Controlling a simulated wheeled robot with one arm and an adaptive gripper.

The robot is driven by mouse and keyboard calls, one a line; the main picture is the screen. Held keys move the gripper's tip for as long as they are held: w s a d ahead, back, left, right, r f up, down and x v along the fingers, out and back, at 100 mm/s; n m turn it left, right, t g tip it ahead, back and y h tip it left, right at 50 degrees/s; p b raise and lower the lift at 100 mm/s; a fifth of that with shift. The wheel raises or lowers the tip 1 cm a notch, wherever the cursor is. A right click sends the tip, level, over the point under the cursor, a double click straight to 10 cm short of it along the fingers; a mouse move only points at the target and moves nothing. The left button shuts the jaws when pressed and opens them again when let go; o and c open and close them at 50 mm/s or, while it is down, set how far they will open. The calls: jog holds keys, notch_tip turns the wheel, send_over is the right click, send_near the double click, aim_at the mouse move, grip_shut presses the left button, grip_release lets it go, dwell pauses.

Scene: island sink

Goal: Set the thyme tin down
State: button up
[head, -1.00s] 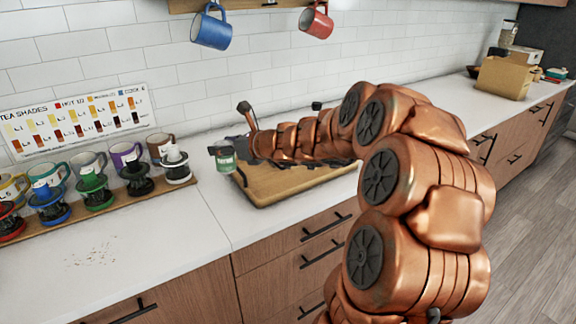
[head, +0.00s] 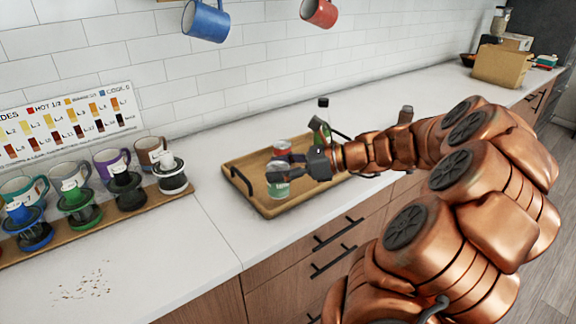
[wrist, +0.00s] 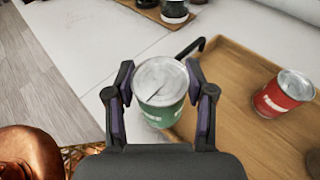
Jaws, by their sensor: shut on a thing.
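The green tin (wrist: 166,115) with a pale silver lid, its label partly hidden, is between the two fingers of my gripper (wrist: 160,100) in the wrist view. My gripper is shut on it. In the head view the tin (head: 279,188) is at the front left part of the wooden tray (head: 262,205), held by my gripper (head: 280,172). I cannot tell whether its base touches the tray. A red tin (wrist: 285,93) stands on the tray to the right in the wrist view; it also shows behind my gripper in the head view (head: 282,147).
A wooden board (head: 140,208) with several mugs and coloured drippers lies left of the tray. A green bottle (head: 322,115) stands behind my gripper. A blue mug (head: 206,20) and a red mug (head: 319,12) hang above. Crumbs (head: 82,285) lie on the front counter.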

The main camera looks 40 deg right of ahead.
jog(key=shift+w+d+f+p, duration=0.6)
jog(key=shift+w+f, duration=0.25)
jog(key=shift+w, duration=1.7)
jog(key=shift+w+d+f+p, duration=0.55)
jog(key=shift+w+f, duration=0.35)
jog(key=shift+w, duration=1.65)
jog(key=shift+w+d+f+p, duration=0.55)
jog(key=shift+w+f, duration=0.3)
jog(key=shift+w, duration=1.7)
jog(key=shift+f, duration=0.15)
jog(key=o, duration=1.3)
jog(key=shift+s+d+r, duration=0.1)
jog(key=shift+d+r, duration=0.05)
jog(key=shift+r, duration=0.05)
jog(key=b+v, duration=0.2)
jog(key=v, duration=0.9)
jog(key=shift+s+d+r, duration=0.15)
jog(key=shift+s, duration=0.1)
